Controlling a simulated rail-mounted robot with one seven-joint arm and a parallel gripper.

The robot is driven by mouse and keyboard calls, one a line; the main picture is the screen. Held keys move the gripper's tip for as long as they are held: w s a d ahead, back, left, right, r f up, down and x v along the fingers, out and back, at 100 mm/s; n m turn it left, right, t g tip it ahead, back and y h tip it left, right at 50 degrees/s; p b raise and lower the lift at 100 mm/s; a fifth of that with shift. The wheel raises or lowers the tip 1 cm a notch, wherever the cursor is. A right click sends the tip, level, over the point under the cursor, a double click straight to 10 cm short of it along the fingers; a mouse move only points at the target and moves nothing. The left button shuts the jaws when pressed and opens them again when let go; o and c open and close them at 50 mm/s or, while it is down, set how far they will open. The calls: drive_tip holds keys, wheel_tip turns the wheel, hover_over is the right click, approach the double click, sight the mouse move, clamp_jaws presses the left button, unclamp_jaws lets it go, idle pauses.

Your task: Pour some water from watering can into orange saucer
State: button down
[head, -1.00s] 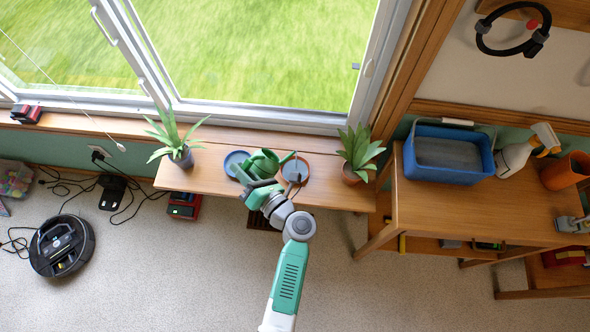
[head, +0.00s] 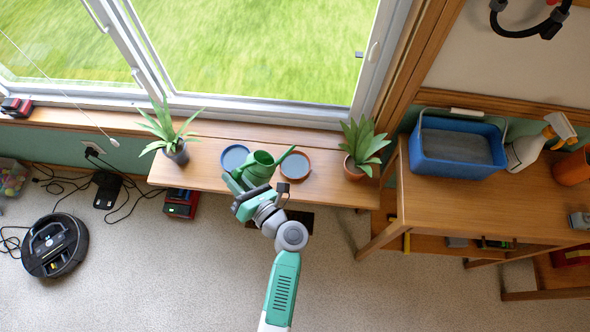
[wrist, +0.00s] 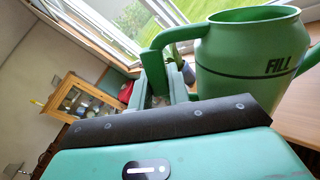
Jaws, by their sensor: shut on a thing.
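The green watering can (head: 262,168) is above the shelf in the head view, with its spout pointing right towards the orange saucer. In the wrist view the can (wrist: 248,62) stands close on the right, marked "FILL", looking near upright. My gripper (head: 240,181) is shut on the can's handle, at the can's left and front. The gripper's fingers (wrist: 160,72) show in the wrist view around the handle. The orange saucer (head: 298,170) lies on the shelf to the right of the can, with the spout tip above its far left part. I cannot tell whether water is in it.
A blue saucer (head: 234,157) lies left of the can. Potted plants stand on the shelf (head: 211,180) at left (head: 175,140) and right (head: 362,150). A window is behind. A wooden table (head: 470,205) with a blue bin (head: 455,148) stands at right.

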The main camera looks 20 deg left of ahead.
drive_tip(key=shift+s+f, duration=0.1)
drive_tip(key=shift+f, duration=0.05)
wheel_tip(320, 180, down, 6)
drive_tip(key=n+b, duration=0.3)
drive_tip(key=b, duration=0.4)
drive_tip(key=shift+s+a+f+n, duration=0.15)
drive_tip(key=shift+s+a+n, duration=0.15)
drive_tip(key=shift+s+n, duration=0.15)
wheel_tip(320, 180, down, 6)
drive_tip(key=n+b, duration=0.3)
drive_tip(key=b, duration=0.4)
drive_tip(key=shift+w+d+f+b, duration=0.2)
drive_tip(key=shift+w+b, duration=0.1)
drive_tip(key=shift+w, duration=0.1)
drive_tip(key=shift+r, duration=0.15)
